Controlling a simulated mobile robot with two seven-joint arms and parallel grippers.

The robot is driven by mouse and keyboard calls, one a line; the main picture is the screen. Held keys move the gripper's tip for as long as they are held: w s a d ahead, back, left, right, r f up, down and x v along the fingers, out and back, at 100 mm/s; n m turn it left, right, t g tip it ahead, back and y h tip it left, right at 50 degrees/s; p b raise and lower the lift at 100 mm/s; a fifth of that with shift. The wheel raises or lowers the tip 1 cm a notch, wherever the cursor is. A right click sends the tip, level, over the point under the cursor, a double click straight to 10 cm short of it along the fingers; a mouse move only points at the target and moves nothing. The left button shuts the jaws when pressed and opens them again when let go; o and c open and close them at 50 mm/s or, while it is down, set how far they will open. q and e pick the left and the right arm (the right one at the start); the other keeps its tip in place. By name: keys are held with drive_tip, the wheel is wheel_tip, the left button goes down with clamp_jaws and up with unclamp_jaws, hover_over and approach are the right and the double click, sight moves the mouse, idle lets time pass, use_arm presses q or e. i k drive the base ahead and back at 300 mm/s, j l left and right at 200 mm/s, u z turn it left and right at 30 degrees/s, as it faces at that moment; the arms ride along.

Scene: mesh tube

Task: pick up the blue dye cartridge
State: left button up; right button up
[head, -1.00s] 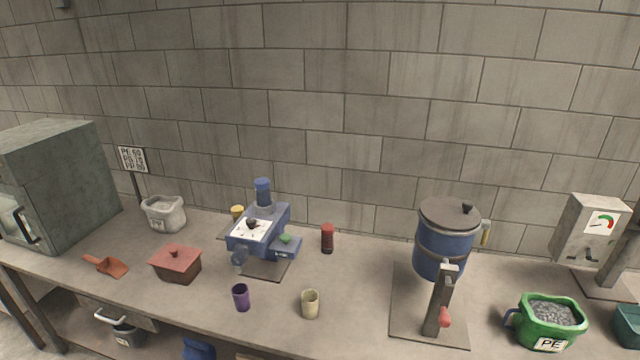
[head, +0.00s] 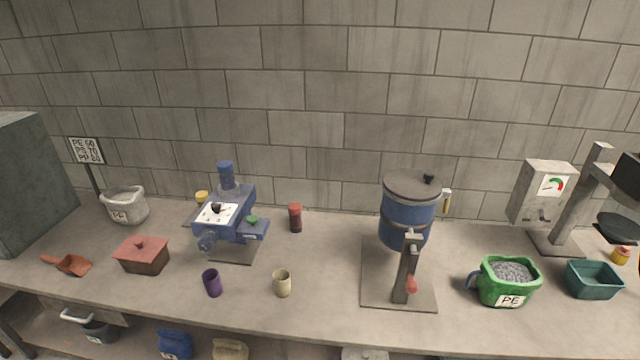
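A blue cylinder (head: 226,174) stands upright at the back of the blue machine (head: 228,215), left of centre on the bench. It may be the blue dye cartridge; I cannot tell for certain whether it is a cartridge or part of the machine. A similar dark red cartridge (head: 295,218) stands upright on the bench to the right of the machine. A yellow-capped one (head: 201,198) is partly hidden behind the machine's left side.
A purple cup (head: 212,283) and a cream cup (head: 282,283) stand in front of the machine. A red-lidded box (head: 141,255) is left. The lidded blue drum (head: 407,217), green tub (head: 507,280) and teal tray (head: 594,280) are right.

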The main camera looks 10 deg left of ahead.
sight(225, 169)
drive_tip(key=i+j+u, duration=0.2)
drive_tip(key=i+j, duration=0.2)
drive_tip(key=i+j+u, duration=0.2)
drive_tip(key=i+j, duration=0.15)
drive_tip(key=i, duration=0.15)
drive_tip(key=i+j+u, duration=0.25)
drive_tip(key=i, duration=0.25)
drive_tip(key=i+j+u, duration=0.2)
drive_tip(key=i, duration=0.3)
drive_tip(key=i+j+u, duration=0.2)
drive_tip(key=i, duration=0.3)
drive_tip(key=l, duration=0.1)
